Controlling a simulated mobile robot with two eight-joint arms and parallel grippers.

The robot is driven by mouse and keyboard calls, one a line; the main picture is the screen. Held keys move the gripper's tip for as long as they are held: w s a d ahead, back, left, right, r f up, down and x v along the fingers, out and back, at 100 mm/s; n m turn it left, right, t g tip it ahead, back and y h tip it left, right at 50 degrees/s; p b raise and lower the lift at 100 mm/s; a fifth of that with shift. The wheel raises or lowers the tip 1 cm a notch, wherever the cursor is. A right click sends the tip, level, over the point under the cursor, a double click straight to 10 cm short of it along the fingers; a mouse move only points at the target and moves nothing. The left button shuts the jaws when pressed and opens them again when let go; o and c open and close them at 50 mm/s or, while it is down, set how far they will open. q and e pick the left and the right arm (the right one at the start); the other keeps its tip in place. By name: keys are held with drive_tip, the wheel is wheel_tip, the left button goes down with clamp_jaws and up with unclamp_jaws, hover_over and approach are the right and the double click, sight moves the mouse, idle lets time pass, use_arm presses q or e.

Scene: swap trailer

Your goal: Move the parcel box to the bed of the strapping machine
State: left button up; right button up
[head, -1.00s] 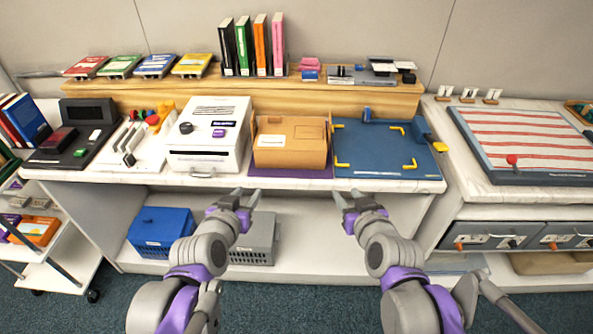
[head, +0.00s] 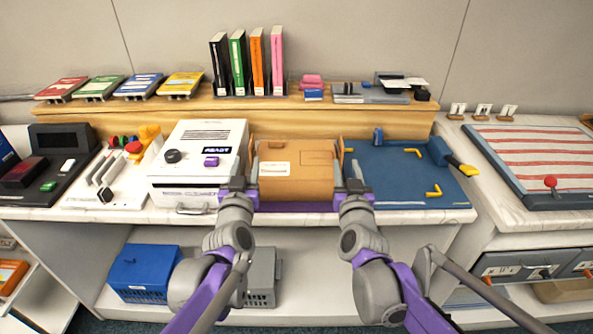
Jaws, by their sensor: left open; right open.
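The parcel box (head: 296,178) is a brown cardboard box with a white label, on a purple mat (head: 293,207) in the middle of the counter. The blue bed (head: 400,165) with yellow corner marks, which looks like the strapping machine's bed, lies just right of the box; nothing rests between its marks. My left gripper (head: 240,187) is open at the box's left side, and my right gripper (head: 352,187) is open at its right side. Both are close to the box near its front; I cannot tell whether they touch it. My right gripper hides part of the bed's left edge.
A white machine (head: 198,155) with a "READY" display stands close left of the box. A blue device with a yellow handle (head: 462,168) stands at the bed's right edge. A wooden shelf (head: 300,122) with binders (head: 277,60) runs behind. Blue (head: 143,270) and grey bins sit below.

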sight(251, 140)
use_arm(q)
drive_tip(key=w, duration=1)
use_arm(e)
drive_tip(key=w, duration=1)
use_arm(q)
clamp_jaws()
use_arm(e)
clamp_jaws()
